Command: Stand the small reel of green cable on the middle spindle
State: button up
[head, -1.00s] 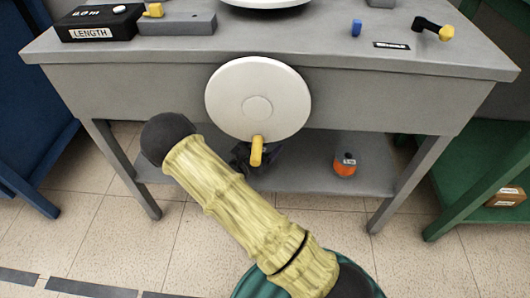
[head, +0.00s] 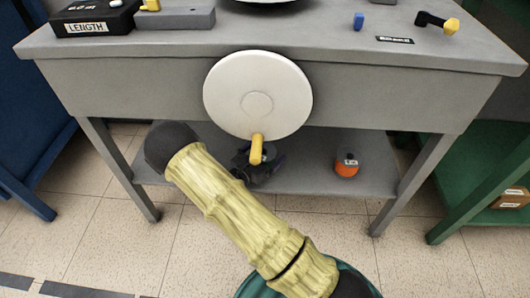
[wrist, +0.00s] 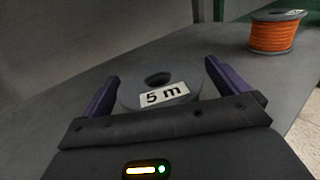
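In the wrist view a small grey reel (wrist: 180,78) with a white "5 m" label lies flat, its centre hole facing up. In the head view my gripper (head: 258,168) is a dark shape at the lower shelf, partly behind a yellow handle. The reel is hidden there. I cannot make out the middle spindle in either view.
An orange cable reel (head: 347,165) stands to the right on the lower shelf (head: 310,183), also in the wrist view (wrist: 276,34). A white disc (head: 285,85) with a yellow handle (head: 257,148) hangs before the bench front (head: 400,100). A LENGTH box (head: 95,20) sits on top.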

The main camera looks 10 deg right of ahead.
jog(key=shift+a+r, duration=0.1)
jog(key=shift+r, duration=0.1)
jog(key=p+v, duration=0.6)
jog(key=v, duration=0.5)
jog(key=shift+s+r, duration=0.1)
jog(key=shift+s+a, duration=0.25)
jog(key=shift+a, duration=0.05)
